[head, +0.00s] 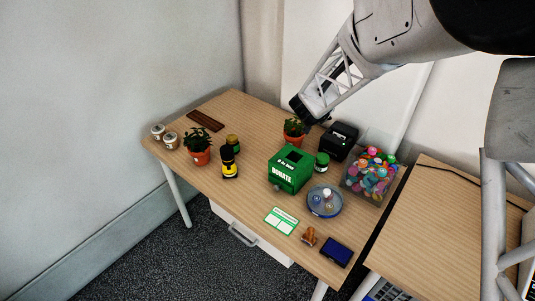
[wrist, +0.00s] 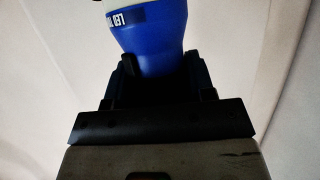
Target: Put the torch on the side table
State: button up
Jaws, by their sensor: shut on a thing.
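The torch (wrist: 150,38) fills the top middle of the wrist view, a blue body with a pale band and white lettering, part of it cut off by the frame. My gripper (wrist: 153,85) is shut on it, with a dark finger on each side. In the head view my gripper (head: 306,110) is over the back of the long wooden desk (head: 250,125), above a potted plant; I cannot make out the torch there. A second wooden surface (head: 425,215), perhaps the side table, stands at the right.
The desk holds a green donation box (head: 291,170), a black printer-like box (head: 339,141), a clear bin of colourful pieces (head: 371,176), potted plants (head: 199,152) (head: 294,131) and a round blue tray (head: 325,202). The right surface looks mostly bare, with a dark cable (head: 455,170) at its back.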

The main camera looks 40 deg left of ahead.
jog(key=s+a+n+y, duration=0.2)
jog(key=s+a, duration=1.1)
jog(key=a, duration=0.5)
send_over(261, 158)
notch_tip(261, 158, down, 10)
jog(key=shift+d+f+g, duration=0.1)
jog(key=shift+f+g, duration=0.2)
jog(key=shift+f, duration=0.25)
notch_tip(261, 158, down, 6)
jog(key=shift+f, duration=0.2)
jog(key=shift+f, duration=1.8)
jog(key=shift+f, duration=0.1)
